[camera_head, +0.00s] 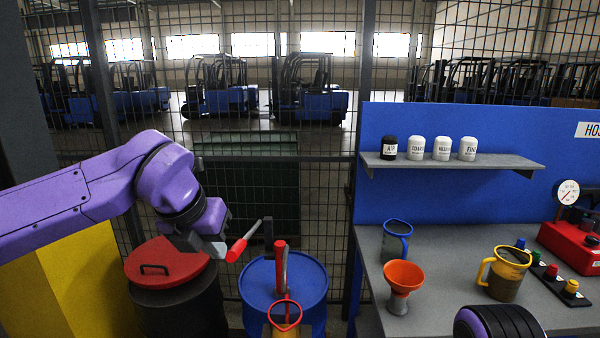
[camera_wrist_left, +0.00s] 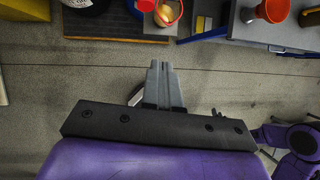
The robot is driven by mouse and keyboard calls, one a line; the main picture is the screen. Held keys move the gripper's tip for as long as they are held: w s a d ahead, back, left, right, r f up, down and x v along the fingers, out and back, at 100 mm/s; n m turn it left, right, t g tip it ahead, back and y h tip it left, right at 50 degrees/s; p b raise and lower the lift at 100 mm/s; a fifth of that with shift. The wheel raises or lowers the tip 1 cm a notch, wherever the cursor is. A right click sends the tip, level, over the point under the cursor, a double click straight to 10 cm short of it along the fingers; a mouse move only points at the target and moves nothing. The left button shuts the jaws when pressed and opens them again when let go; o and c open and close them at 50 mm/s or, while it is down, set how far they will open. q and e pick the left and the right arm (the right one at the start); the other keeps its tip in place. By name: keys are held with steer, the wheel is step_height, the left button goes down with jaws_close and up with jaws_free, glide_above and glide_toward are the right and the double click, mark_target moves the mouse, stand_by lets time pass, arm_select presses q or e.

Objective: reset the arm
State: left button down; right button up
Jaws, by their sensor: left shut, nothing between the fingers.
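My left gripper (camera_head: 216,249) is shut and empty in the head view, just left of a lever with a red grip (camera_head: 238,249). Whether the fingertips touch the grip cannot be told. The lever slopes up to the right toward a dark post (camera_head: 268,232) above the blue drum (camera_head: 306,277). A red upright pipe (camera_head: 280,262) stands on the drum. In the wrist view the fingers of my left gripper (camera_wrist_left: 160,66) are together over bare floor. My right gripper is out of view; only a purple part of my own body shows at the lower right.
A dark drum with a red lid (camera_head: 165,262) stands below my left arm. A red-rimmed container (camera_head: 285,314) is in front of the blue drum. The grey workbench (camera_head: 450,290) holds a blue jug (camera_head: 396,240), an orange funnel (camera_head: 403,276) and a yellow-handled jug (camera_head: 505,275). Wire mesh stands behind.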

arm_select(q)
step_height(320, 180, down, 22)
steer(key=w+a+m+y+b, duration=0.1)
steer(key=m+y+b, duration=0.2)
steer(key=m+y, duration=0.1)
steer(key=s+a+f+m+y+b, duration=0.1)
steer(key=s+a+f+m, duration=0.2)
steer(key=f, duration=0.7)
steer(key=s+a+f+m+y+b, duration=0.15)
steer(key=s+f+m, duration=0.35)
steer(key=f, duration=0.6)
steer(key=s+a+f+m+b, duration=0.1)
steer(key=s+a+f+m, duration=0.2)
steer(key=s+f+m, duration=0.2)
steer(key=s+a+f+m+g+h+b, duration=0.1)
steer(key=s+a+f+m, duration=0.2)
steer(key=s, duration=0.7)
steer(key=s+a+f+m+b, duration=0.2)
steer(key=s+a+f+m, duration=0.2)
steer(key=s+f+m, duration=0.3)
steer(key=shift+s+f+m+g, duration=0.3)
steer(key=shift+f+m+g, duration=0.1)
steer(key=shift+f, duration=0.25)
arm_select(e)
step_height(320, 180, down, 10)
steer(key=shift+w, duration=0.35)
